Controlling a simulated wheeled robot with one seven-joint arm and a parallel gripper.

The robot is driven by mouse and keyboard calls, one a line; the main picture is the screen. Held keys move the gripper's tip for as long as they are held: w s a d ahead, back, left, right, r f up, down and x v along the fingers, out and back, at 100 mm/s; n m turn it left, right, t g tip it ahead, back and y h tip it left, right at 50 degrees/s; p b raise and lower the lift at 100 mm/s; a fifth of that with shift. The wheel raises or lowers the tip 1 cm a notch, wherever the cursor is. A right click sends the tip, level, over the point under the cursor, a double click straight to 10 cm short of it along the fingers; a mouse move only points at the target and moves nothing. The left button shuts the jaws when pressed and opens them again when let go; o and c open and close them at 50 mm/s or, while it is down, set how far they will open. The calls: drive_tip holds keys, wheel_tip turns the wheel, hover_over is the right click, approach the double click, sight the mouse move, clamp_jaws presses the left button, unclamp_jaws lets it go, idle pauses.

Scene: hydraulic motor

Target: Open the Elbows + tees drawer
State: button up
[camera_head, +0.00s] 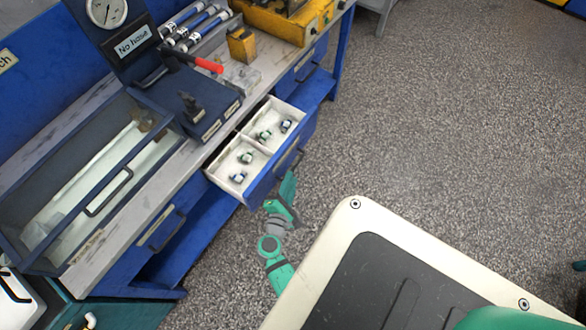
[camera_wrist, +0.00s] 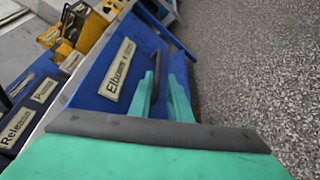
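The Elbows + tees drawer is pulled out from the blue workbench in the head view, its white inner tray (camera_head: 222,172) showing. Its blue front (camera_wrist: 118,75) with a label beginning "Elb" (camera_wrist: 117,70) fills the middle of the wrist view. The dark drawer handle (camera_wrist: 157,70) stands upright in that view, between the two green fingers of my gripper (camera_wrist: 161,85). The fingers look spread, with a gap beside the handle at the right finger. In the head view my gripper (camera_head: 289,185) is just outside the drawer front.
Several small fittings (camera_head: 246,157) lie in the drawer's compartments. Another closed drawer (camera_head: 160,228) is to the lower left. Open speckled floor lies right of the bench.

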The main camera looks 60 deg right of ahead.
drive_tip(key=shift+v, duration=2.45)
drive_tip(key=shift+w+a, duration=0.1)
drive_tip(key=s+a+m+t+y, duration=0.1)
drive_tip(key=s+a+t+y, duration=0.15)
drive_tip(key=a, duration=0.45)
drive_tip(key=s+a+m+t+y, duration=0.1)
drive_tip(key=a+t+y, duration=0.1)
drive_tip(key=a+y, duration=0.35)
drive_tip(key=s+a+m+t+y, duration=0.1)
drive_tip(key=a+t+y, duration=0.1)
drive_tip(key=a, duration=0.7)
drive_tip(key=s+a+r+m+t+y, duration=0.2)
drive_tip(key=s+a+r+m, duration=0.1)
drive_tip(key=r, duration=0.6)
drive_tip(key=s+a+r+m+t+y, duration=0.2)
drive_tip(key=a+r, duration=0.4)
drive_tip(key=r, duration=0.3)
drive_tip(key=shift+s+m+y, duration=0.3)
drive_tip(key=shift+s+m, duration=0.3)
drive_tip(key=shift+m, duration=0.6)
